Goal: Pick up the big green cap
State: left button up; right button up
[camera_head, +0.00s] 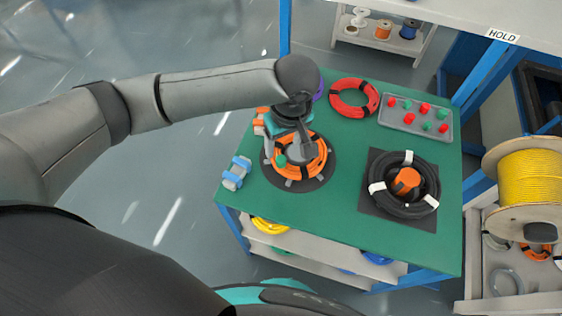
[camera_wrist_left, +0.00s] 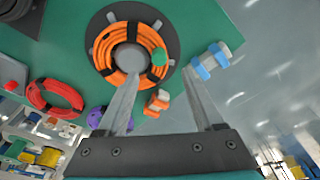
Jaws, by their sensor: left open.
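A green cap (camera_head: 281,160) rests at the edge of the grey core inside the orange cable coil, which sits on a round dark mat. The cap also shows in the left wrist view (camera_wrist_left: 159,57), on the inner right side of the orange coil (camera_wrist_left: 104,48). My left gripper (camera_head: 300,143) is above the coil, its jaws pointing down. In the left wrist view its two fingers (camera_wrist_left: 160,76) are spread apart with nothing between them, and the cap appears just beyond the fingertips. My right gripper is out of view.
A grey tray (camera_head: 449,131) holds several small red and green caps. A black coil (camera_head: 376,199), a red coil (camera_head: 353,98), a blue-and-white fitting (camera_head: 237,173) and an orange-and-white fitting (camera_head: 259,120) lie on the green table (camera_head: 290,208). A yellow spool (camera_head: 527,178) stands right.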

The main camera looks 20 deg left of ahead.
aim_at(281, 159)
pick_arm(q)
jog(key=f, duration=0.2)
jog(key=f+b, duration=0.1)
jog(key=f, duration=0.2)
jog(key=w+f+b, duration=0.1)
jog(key=f, duration=0.1)
jog(key=shift+w+a+f, duration=0.1)
jog(key=shift+a+f, duration=0.2)
jog(key=shift+a, duration=0.1)
grip_shut()
